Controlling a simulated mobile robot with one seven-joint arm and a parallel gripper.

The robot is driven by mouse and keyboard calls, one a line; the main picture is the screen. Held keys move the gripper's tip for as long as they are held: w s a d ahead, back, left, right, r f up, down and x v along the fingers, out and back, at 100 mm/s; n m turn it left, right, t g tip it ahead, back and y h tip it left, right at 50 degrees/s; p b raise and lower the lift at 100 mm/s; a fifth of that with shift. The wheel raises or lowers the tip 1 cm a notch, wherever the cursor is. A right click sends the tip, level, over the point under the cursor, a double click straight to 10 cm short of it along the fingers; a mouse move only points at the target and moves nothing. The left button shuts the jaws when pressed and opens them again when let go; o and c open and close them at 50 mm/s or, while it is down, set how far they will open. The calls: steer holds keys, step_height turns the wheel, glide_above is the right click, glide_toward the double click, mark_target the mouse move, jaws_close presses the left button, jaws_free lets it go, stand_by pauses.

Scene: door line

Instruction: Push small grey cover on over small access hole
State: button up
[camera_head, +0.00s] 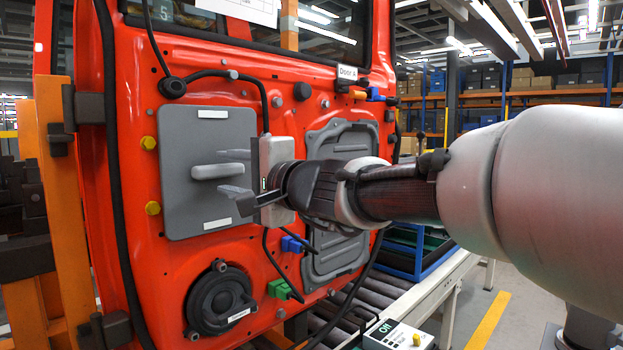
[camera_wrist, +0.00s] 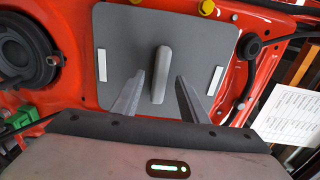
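The grey cover (camera_head: 180,135) is a flat rounded plate with a bar handle (camera_head: 217,172) and two white labels. It lies against the red door panel (camera_head: 130,270), looking flat to it. It also shows in the wrist view (camera_wrist: 117,35), with its handle upright in the picture. No access hole shows at the cover; whatever is behind it is hidden. My gripper (camera_head: 222,170) is open and empty in front of the cover. In the wrist view, its fingers (camera_wrist: 161,76) are on either side of the handle, with a gap on each side.
A larger ribbed grey panel (camera_head: 340,137) is on the door to the right, partly behind my arm. A black speaker (camera_head: 218,302), black cables, a blue connector (camera_head: 293,243) and a green connector (camera_head: 284,289) are below. Yellow plugs (camera_head: 148,143) sit beside the cover. A roller conveyor (camera_head: 390,288) runs below right.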

steer(key=p+v, duration=0.2)
steer(key=v, duration=3)
steer(key=shift+s+d+p, duration=0.15)
steer(key=shift+s+p, duration=0.15)
